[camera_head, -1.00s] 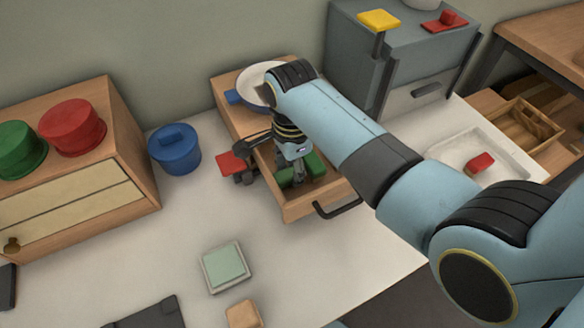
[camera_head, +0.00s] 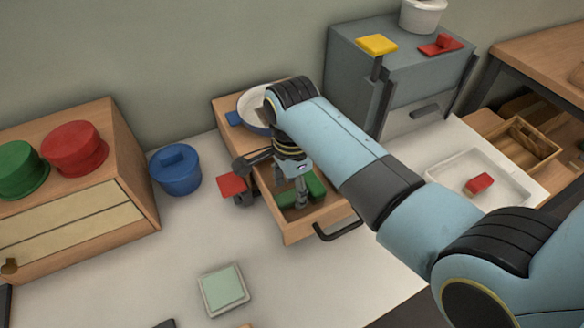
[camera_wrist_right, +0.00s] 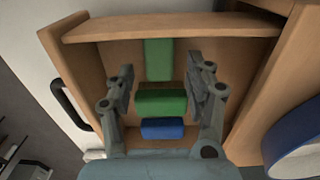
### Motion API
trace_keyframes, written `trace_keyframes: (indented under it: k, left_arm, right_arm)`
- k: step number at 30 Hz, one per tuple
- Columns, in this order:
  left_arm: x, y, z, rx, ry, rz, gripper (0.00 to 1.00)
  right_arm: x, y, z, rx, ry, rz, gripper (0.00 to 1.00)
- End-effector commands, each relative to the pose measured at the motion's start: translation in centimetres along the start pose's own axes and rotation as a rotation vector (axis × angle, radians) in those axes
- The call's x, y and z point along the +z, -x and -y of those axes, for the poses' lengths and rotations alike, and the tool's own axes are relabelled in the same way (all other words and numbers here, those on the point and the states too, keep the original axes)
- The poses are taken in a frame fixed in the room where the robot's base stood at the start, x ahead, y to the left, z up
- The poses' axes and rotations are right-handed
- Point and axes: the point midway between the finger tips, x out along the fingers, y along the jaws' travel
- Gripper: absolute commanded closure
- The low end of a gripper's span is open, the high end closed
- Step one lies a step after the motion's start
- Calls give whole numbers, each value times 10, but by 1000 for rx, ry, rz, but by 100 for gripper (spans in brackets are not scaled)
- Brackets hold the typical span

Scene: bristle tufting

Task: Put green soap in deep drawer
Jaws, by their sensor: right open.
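The open wooden drawer (camera_head: 312,221) holds several blocks. In the right wrist view, one green block (camera_wrist_right: 161,101) lies crosswise between my fingers. A second green block (camera_wrist_right: 158,59) lies lengthwise above it, and a blue block (camera_wrist_right: 162,128) lies below it. I cannot tell which green block is the soap. Green also shows inside the drawer in the head view (camera_head: 316,186), partly hidden by my gripper. My right gripper (camera_wrist_right: 163,88) points down into the drawer, open, with a finger at each end of the crosswise green block. My left gripper is not in view.
A blue-rimmed pan (camera_head: 254,106) sits on the drawer unit. A red piece (camera_head: 232,184) stands close left of the drawer. A blue pot (camera_head: 175,170) and a pale green square (camera_head: 223,288) are on the table. A white tray (camera_head: 445,171) is at right.

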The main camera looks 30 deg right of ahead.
Motion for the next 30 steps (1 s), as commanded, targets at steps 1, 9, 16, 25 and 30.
trace_keyframes:
  k: [1, 9, 16, 25, 30]
  left_arm:
    - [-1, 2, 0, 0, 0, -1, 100]
    - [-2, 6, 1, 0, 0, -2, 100]
    - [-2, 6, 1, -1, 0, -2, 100]
    - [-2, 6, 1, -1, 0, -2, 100]
    - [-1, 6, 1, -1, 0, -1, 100]
  right_arm:
    - [0, 12, 1, -4, 0, 1, 46]
    - [1, 72, 1, -5, 1, 2, 46]
    - [0, 101, 0, -2, 0, 0, 46]
    - [0, 106, 0, 0, 0, 0, 46]
    - [0, 106, 0, 0, 0, 0, 46]
